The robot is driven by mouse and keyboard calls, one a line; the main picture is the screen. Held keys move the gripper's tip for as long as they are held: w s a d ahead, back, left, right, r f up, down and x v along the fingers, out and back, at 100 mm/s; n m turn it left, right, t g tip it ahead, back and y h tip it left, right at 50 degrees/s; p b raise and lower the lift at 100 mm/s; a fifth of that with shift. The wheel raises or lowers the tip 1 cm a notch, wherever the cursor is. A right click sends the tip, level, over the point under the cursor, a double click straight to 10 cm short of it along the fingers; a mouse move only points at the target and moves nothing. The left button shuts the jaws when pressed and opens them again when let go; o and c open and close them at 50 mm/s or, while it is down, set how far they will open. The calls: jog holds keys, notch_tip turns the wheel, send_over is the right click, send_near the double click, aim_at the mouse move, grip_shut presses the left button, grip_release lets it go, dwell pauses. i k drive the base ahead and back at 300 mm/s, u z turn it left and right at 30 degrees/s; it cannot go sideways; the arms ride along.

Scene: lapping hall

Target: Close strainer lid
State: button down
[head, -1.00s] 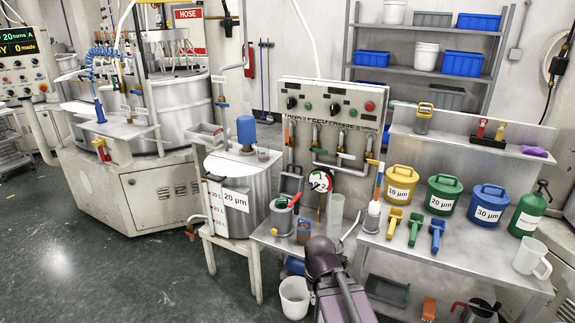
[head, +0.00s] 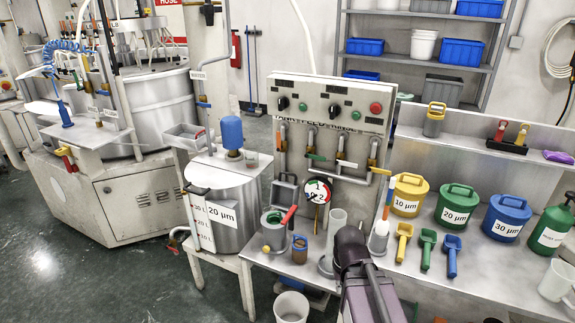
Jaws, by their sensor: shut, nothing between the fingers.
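The strainer (head: 272,234) looks to be the grey metal pot on the low bench, left of the clear beaker. Its mouth is open and shows green inside. A red handle (head: 289,215) sticks up at a slant on its right side. A grey plate-like part (head: 286,191), perhaps the raised lid, stands tilted up behind the pot; I cannot tell how it joins. My dark arm comes up from the bottom edge, right of the pot and apart from it in the picture. My gripper's fingers do not show.
A brown-filled jar (head: 299,250) and a clear beaker (head: 337,222) stand close to the strainer. A dial gauge (head: 318,190) and pipes are behind. A 20 µm tank (head: 235,222) is left, a white bucket (head: 291,307) below. Lidded tubs (head: 457,204) and scoops fill the right bench.

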aim_at(284, 195)
jog(key=u, duration=0.1)
jog(key=i, duration=1.3)
jog(key=u, duration=0.5)
